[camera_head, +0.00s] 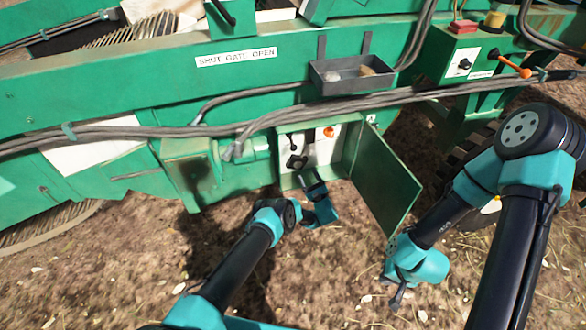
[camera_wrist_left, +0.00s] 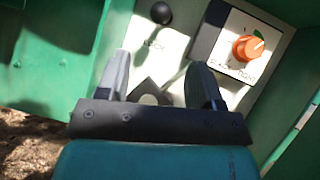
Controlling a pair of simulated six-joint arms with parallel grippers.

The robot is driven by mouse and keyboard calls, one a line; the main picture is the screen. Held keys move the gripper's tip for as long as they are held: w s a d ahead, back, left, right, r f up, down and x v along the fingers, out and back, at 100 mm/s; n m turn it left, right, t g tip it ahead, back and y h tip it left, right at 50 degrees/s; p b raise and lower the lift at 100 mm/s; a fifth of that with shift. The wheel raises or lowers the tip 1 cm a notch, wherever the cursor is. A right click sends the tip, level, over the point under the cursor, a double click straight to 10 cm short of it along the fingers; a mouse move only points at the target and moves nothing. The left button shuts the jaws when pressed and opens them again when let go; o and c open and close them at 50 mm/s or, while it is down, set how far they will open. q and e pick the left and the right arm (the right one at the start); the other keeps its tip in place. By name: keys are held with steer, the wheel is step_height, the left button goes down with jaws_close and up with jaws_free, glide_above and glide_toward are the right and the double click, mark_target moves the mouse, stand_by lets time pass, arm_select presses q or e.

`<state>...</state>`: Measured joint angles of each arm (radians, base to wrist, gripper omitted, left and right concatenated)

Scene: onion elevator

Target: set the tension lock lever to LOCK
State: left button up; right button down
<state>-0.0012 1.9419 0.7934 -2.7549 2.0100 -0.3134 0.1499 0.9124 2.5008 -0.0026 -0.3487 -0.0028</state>
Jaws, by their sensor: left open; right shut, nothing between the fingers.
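Inside an open green control box (camera_head: 352,150) is a white panel. In the left wrist view a black ball knob (camera_wrist_left: 161,13), likely the tension lock lever's end, stands above faint lettering that seems to read LOCK. Its shaft and exact setting are not clear. My left gripper (camera_wrist_left: 163,75) is open, its fingers pointing at the panel below the knob and apart from it. A dark angular shape (camera_wrist_left: 150,88) shows between the fingers; I cannot tell what it is. In the head view my left gripper (camera_head: 312,178) is at the box opening. My right gripper (camera_head: 398,296) is shut and empty, low over the ground.
An orange rotary knob (camera_wrist_left: 248,48) sits on the panel right of the black knob. The box's green door (camera_head: 385,185) hangs open on the right, between my two grippers. Grey cables (camera_head: 200,130) run above the box. A grey tray (camera_head: 350,80) is higher up.

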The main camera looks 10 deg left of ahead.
mark_target(295, 150)
arm_select(q)
steer(key=shift+v, duration=0.9)
steer(key=s+d+r+m+g+h, duration=0.2)
steer(key=s+r+m+g+h, duration=0.2)
steer(key=r+m+h, duration=0.2)
step_height(295, 150, up, 3)
steer(key=shift+f, duration=0.1)
steer(key=shift+a, duration=0.1)
steer(key=x, duration=1.7)
steer(key=shift+a, duration=0.15)
